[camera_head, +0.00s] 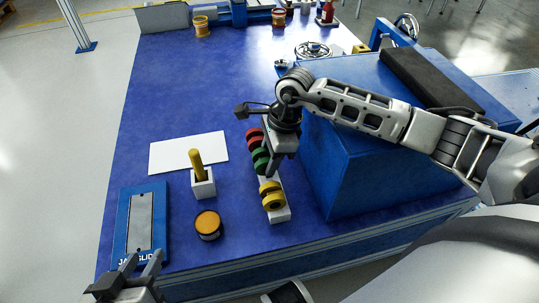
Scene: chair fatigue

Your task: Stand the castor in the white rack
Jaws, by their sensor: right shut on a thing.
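The white rack (283,214) stands near the front middle of the blue table, running away from me. Red (254,134), green (260,156) and yellow (272,195) castor wheels show in a row along it. My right gripper (268,170) points down over the rack at the green wheels and is shut on what looks like a green castor. Its fingers and wrist hide part of the rack and the exact contact. I cannot tell whether the held castor touches the rack. My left gripper (138,268) is open and empty at the front left table edge.
A large blue box (350,165) stands close right of the rack. Left are a white block with a yellow handle (201,185), a yellow-topped tin (208,224), a white sheet (188,152) and a blue-framed plate (128,220). The table's far middle is clear.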

